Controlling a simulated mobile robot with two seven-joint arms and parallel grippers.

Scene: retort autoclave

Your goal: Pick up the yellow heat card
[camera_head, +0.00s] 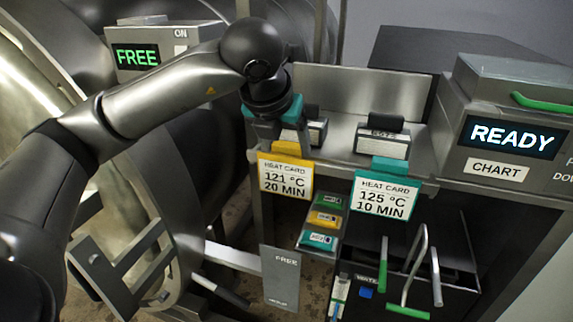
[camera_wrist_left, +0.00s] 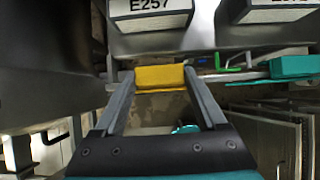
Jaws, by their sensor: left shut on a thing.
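The yellow heat card (camera_head: 285,179) reads 121 °C, 20 MIN and hangs upright at the front edge of the metal shelf in the head view. My left gripper (camera_head: 288,140) comes down on its yellow top from above. In the left wrist view the card's yellow top (camera_wrist_left: 161,78) sits between the two fingertips of my left gripper (camera_wrist_left: 160,84), which is shut on it. I cannot tell whether the card still touches the shelf edge. My right gripper is not in view.
A teal heat card (camera_head: 385,192), 125 °C, 10 MIN, hangs just to the right. Dark-topped labelled blocks (camera_head: 383,142) stand on the shelf behind. A rack with coloured tags (camera_head: 323,219) is below. A READY console (camera_head: 512,135) stands at right, and the large metal vessel is at left.

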